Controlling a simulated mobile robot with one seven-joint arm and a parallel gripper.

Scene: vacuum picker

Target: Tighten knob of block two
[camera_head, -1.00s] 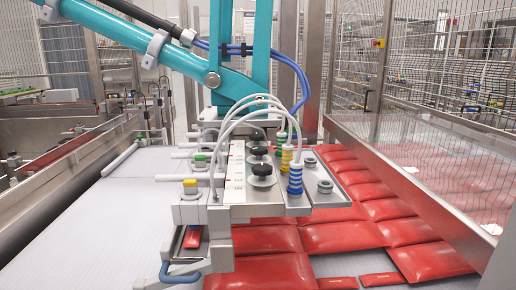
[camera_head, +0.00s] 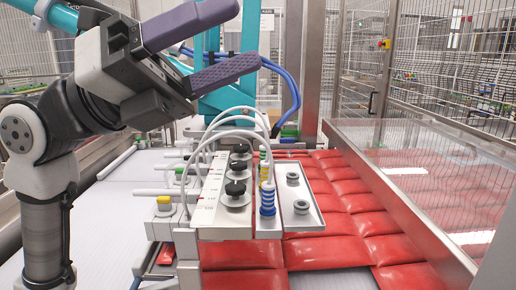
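The vacuum picker head (camera_head: 208,212) is a metal block with a white scale strip, and it hangs over the red packs. Several black knobs stand in a row on it: the front knob (camera_head: 235,188), a middle knob (camera_head: 238,167) and a rear knob (camera_head: 241,149). I cannot tell which belongs to block two. Striped blue, yellow and green suction fittings (camera_head: 267,199) stand just right of the knobs. My gripper (camera_head: 244,36) is open and empty at the upper left. Its purple-grey fingers point right, above and behind the knobs, touching none of them.
White hoses (camera_head: 214,140) arch close over the knobs. The teal picker arm (camera_head: 212,100) and blue hoses (camera_head: 291,85) are behind my gripper. Red packs (camera_head: 350,203) cover the conveyor at right, beside a clear guard panel (camera_head: 430,170). The white belt (camera_head: 110,220) at left is bare.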

